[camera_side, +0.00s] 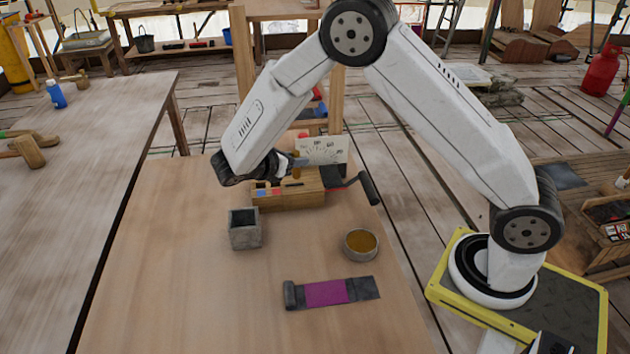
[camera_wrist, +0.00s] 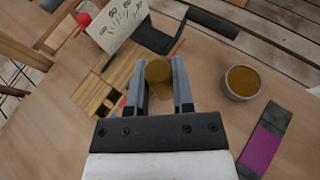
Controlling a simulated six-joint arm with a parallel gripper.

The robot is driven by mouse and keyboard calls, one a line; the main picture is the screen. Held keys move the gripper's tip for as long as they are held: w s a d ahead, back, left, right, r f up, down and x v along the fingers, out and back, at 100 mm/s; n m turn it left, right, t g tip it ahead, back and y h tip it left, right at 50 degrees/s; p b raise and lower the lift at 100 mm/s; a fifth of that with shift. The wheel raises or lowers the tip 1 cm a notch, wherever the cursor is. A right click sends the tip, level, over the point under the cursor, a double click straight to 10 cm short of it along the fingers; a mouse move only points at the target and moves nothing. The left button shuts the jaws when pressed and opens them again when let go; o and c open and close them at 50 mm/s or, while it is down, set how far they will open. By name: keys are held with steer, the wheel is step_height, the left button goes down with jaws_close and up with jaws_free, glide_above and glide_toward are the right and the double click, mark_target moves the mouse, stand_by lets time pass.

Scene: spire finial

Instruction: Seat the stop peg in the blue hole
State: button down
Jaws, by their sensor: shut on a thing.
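My gripper (camera_side: 291,162) is shut on a brownish-gold round stop peg (camera_wrist: 158,72), held between the two grey fingers in the wrist view. In the side view the peg (camera_side: 296,171) looks upright, above the wooden block (camera_side: 312,199). The block has a blue patch (camera_side: 261,191) and a red patch beside it on its near left face, and dark openings on top. The block also shows left of the fingers in the wrist view (camera_wrist: 92,92). The peg's lower end is hard to see, and I cannot tell whether it touches the block. The blue hole's opening is not clear.
A white dial board (camera_side: 322,150) and a black crank handle (camera_side: 369,188) stand at the block's back and right. A grey square cup (camera_side: 244,236), a round bowl with amber contents (camera_side: 360,245) and a purple-banded dark strip (camera_side: 326,293) lie nearer. The front left table is clear.

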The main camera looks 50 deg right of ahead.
steer(key=w+f, duration=0.2)
steer(key=w, duration=0.2)
steer(key=w+f, duration=0.3)
steer(key=w, duration=0.1)
steer(key=w+d+f, duration=0.1)
steer(key=w+f, duration=0.1)
steer(key=w, duration=0.1)
steer(key=shift+w+d+f, duration=0.1)
steer(key=shift+w+f, duration=0.2)
steer(key=shift+w, duration=0.1)
steer(key=shift+w+f, duration=0.7)
steer(key=shift+f, duration=0.05)
steer(key=shift+d+f, duration=0.1)
steer(key=shift+w+f, duration=0.3)
steer(key=shift+f, duration=1.5)
steer(key=shift+f, duration=0.1)
steer(key=shift+c, duration=2.4)
jaws_free()
